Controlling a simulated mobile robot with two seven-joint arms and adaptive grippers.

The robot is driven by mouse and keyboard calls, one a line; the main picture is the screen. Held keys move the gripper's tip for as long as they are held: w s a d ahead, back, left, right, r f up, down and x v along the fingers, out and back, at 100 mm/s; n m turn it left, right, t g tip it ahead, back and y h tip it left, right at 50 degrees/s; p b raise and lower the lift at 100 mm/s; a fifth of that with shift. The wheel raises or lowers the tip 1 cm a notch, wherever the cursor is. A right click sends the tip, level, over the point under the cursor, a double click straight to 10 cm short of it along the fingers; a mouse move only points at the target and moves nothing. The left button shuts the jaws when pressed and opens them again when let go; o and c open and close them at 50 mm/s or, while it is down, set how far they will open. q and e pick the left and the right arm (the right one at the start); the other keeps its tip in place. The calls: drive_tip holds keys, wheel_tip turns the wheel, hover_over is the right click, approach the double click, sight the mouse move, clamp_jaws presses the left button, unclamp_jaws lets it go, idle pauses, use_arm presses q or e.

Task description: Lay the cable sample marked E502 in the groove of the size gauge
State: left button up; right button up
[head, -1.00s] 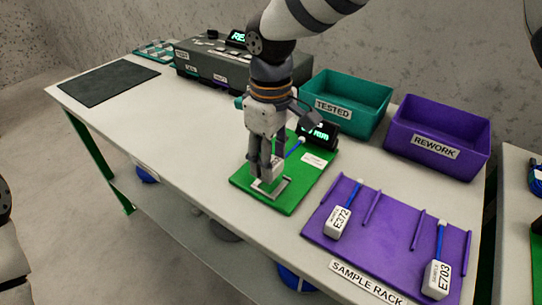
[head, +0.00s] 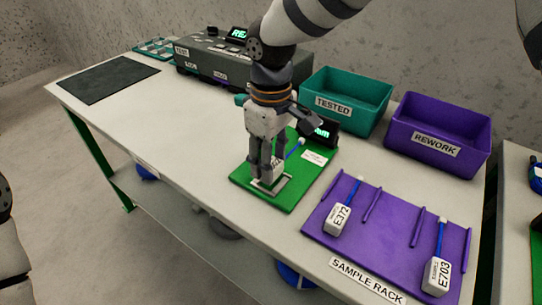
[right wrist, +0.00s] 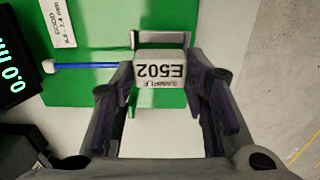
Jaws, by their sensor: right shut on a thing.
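My right gripper (head: 266,180) is shut on the white tag of sample E502 (right wrist: 160,72), over the front part of the green size gauge (head: 245,180). In the right wrist view, the fingers (right wrist: 165,85) grip the tag from both sides. The blue cable (right wrist: 88,66) runs left from the tag across the green plate (right wrist: 95,95) to a white end (right wrist: 49,66), towards the dark display (right wrist: 14,68), which reads 0.0. A grey metal frame (head: 284,185) lies under the gripper. I cannot tell whether the cable lies in the groove. My left gripper is not in view.
The purple sample rack (head: 385,240) holds samples E372 (head: 338,218) and E703 (head: 436,276). The teal TESTED bin (head: 345,98) and purple REWORK bin (head: 438,135) stand behind. A grey tester (head: 235,68) and dark mat (head: 108,80) are further left. Table left of the gauge is clear.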

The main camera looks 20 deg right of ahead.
drive_tip(key=shift+f, duration=0.9)
idle(0.3)
drive_tip(key=o, duration=1.3)
drive_tip(key=shift+c, duration=0.2)
drive_tip(key=shift+r, duration=0.1)
drive_tip(key=shift+r+p, duration=0.65)
drive_tip(key=shift+r, duration=2.05)
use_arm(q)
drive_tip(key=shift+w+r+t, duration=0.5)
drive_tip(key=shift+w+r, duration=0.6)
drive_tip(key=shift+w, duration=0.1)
use_arm(e)
drive_tip(key=shift+r, duration=1.2)
